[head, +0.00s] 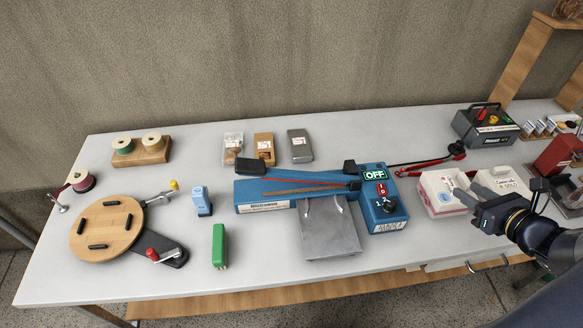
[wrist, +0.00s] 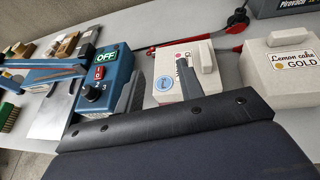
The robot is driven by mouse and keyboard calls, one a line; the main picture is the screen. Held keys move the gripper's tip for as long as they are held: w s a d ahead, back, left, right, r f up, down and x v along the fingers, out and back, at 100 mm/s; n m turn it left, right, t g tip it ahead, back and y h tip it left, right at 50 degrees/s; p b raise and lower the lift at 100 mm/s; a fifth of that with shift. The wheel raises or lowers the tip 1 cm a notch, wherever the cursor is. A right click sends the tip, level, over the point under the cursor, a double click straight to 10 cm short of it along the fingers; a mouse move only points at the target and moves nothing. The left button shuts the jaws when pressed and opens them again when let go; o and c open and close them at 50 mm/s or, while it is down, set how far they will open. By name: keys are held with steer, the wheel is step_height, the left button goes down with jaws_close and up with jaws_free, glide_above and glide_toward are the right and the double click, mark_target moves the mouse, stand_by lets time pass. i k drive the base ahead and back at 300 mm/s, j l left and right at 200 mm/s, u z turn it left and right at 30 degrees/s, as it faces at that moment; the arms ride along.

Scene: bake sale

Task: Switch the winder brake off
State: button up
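The winder is at the left of the table in the head view. It has a round wooden disc (head: 106,228) with several black pegs, on a black base (head: 163,248). A lever with a red knob (head: 152,254) sits on the base, and a metal arm with a yellow knob (head: 174,185) stands at the disc's upper right. Which of these is the brake, and its setting, I cannot tell. My gripper (head: 464,186) is at the right, far from the winder, over white boxes. In the wrist view its two fingers (wrist: 157,85) are apart and empty. The winder is outside the wrist view.
A blue sealer box (head: 383,208) shows a green OFF display, a red switch and a dial. White boxes (wrist: 282,72) and a battery (head: 485,127) are at the right.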

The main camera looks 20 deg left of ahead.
mark_target(163, 196)
steer(key=u, duration=2.15)
